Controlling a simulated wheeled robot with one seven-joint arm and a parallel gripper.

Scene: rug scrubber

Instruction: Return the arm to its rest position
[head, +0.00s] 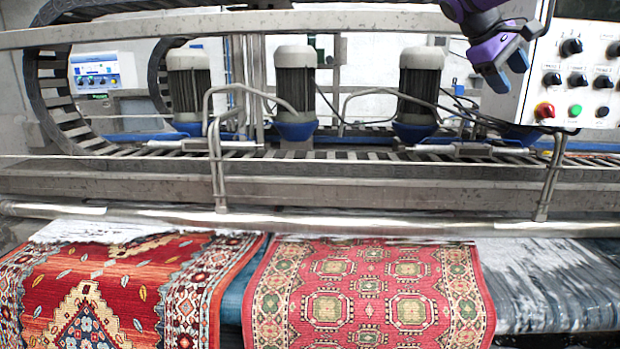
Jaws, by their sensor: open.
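My gripper (502,66) is at the upper right of the head view, at the end of my purple arm. Its blue-grey fingers point down, apart from each other and with nothing between them. It appears in front of or just beside the left edge of a control panel (540,82). The panel carries black knobs, a red button (544,111) and a green button (575,109). I cannot tell how far the fingers are from the panel. Most of my arm is out of the frame above.
Below is a rug scrubbing machine with a metal crossbeam (400,186) and three motors, one of them central (296,85). A red rug (130,275) and a pink-red rug (400,262) hang at its front. A small screen unit (95,70) is at the back left.

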